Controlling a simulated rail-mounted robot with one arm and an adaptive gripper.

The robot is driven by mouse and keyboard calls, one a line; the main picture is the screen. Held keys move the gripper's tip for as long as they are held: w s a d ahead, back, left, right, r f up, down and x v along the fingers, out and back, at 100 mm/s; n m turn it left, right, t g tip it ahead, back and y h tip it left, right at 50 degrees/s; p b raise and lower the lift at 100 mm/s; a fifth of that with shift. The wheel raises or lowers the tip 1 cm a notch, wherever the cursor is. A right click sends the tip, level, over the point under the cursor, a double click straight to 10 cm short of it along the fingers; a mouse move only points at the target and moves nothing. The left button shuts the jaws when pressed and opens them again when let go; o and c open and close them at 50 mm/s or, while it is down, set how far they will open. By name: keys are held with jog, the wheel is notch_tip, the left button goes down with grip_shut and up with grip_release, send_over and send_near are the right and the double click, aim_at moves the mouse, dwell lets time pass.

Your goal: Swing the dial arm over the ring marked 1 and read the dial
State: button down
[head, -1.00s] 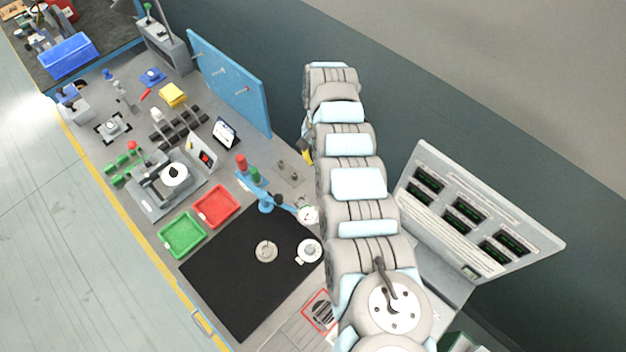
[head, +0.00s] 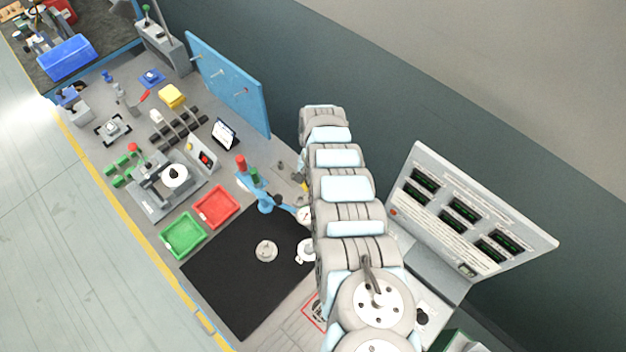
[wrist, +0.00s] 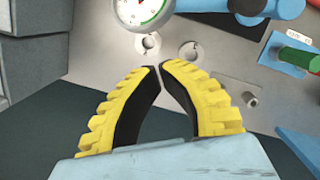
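The blue dial arm (head: 284,207) reaches right from its stand, which has a red knob and a green knob, at the black mat's upper edge. Its round white dial (head: 305,215) is partly covered by my arm; the dial (wrist: 143,8) is cut off at the top of the wrist view. Two pale rings lie on the mat, a left one (head: 266,251) and a right one (head: 304,252) partly behind my arm. I cannot read their marks. My gripper (wrist: 160,67) has its yellow-backed fingertips together, nothing between them, apart from the dial.
In the wrist view, two small round fittings (wrist: 147,44) (wrist: 190,50) sit on a grey plate between my fingers and the dial. A red tray (head: 216,207) and a green tray (head: 183,236) lie left of the mat. A display panel (head: 470,215) stands right of my arm.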

jog(key=shift+s+a+f+p, duration=0.15)
jog(key=shift+s+f+p, duration=0.15)
jog(key=shift+s, duration=0.3)
jog(key=shift+s+a+f+p, duration=0.2)
jog(key=shift+s+p, duration=0.1)
jog(key=shift+s, duration=0.25)
jog(key=shift+s+d, duration=0.1)
